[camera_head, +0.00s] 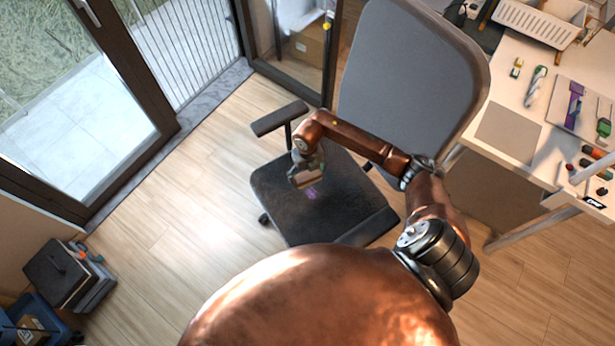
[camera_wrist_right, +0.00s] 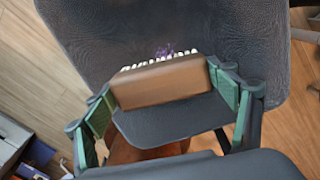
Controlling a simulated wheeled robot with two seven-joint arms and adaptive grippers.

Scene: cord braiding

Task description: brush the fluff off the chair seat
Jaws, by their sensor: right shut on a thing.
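The office chair's dark seat (camera_head: 280,205) is in the middle of the head view and fills much of the right wrist view (camera_wrist_right: 100,35). A small patch of purple fluff (camera_head: 313,193) lies on the seat; it also shows in the wrist view (camera_wrist_right: 165,50), just beyond the bristles. My right gripper (camera_head: 304,172) is over the seat, shut on a brown brush (camera_wrist_right: 160,85) with a row of white bristles along its far edge. The brush is close to the fluff; I cannot tell whether its bristles touch the seat. My left gripper is not in view.
The chair's tall grey backrest (camera_head: 405,80) and an armrest (camera_head: 279,118) stand around the seat. A white worktable (camera_head: 510,135) with small items is at the right. A glass door (camera_head: 90,120) is at the left. Dark boxes (camera_head: 65,275) sit at the lower left.

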